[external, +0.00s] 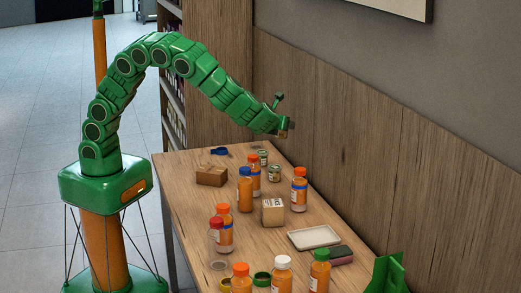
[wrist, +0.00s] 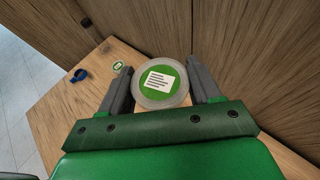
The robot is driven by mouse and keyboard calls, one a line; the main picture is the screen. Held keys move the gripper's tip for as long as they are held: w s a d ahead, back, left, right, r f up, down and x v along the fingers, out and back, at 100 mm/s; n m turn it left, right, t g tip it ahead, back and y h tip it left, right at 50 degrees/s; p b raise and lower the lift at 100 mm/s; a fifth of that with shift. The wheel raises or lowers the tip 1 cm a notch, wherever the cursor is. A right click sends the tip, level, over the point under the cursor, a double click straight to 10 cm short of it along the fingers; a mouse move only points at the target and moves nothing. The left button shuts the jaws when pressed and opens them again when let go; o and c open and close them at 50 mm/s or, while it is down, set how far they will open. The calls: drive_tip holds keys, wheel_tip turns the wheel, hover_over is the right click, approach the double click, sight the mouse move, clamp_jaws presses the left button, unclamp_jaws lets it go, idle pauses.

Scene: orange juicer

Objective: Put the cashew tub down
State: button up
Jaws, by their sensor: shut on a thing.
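My gripper (external: 284,127) is above the far part of the wooden table (external: 190,205) in the external view. In the wrist view, my gripper (wrist: 160,90) is shut on the cashew tub (wrist: 146,99), a round clear-rimmed tub with a green top and a white printed label. The tub sits between the two grey fingers, with table surface showing beyond it. Its underside is hidden. In the external view the tub is too small to make out clearly at the fingertips.
Below my gripper stand small jars (external: 274,173), orange bottles (external: 299,190) and a blue item (external: 219,151). A brown box (external: 211,176), a beige carton (external: 272,211) and a white tray (external: 314,237) are nearer. A wooden wall panel (external: 340,140) borders the table's right side.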

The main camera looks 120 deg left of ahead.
drive_tip(key=shift+w+a+f, duration=0.1)
drive_tip(key=shift+a+f, duration=0.5)
drive_tip(key=shift+f, duration=3.35)
drive_tip(key=shift+s+a+f, duration=0.1)
drive_tip(key=shift+a+f, duration=0.55)
drive_tip(key=shift+f, duration=3.25)
drive_tip(key=shift+w+a+f, duration=0.1)
drive_tip(key=shift+a+f, duration=0.5)
drive_tip(key=shift+f, duration=3.35)
drive_tip(key=o, duration=1.3)
drive_tip(key=shift+v, duration=3.75)
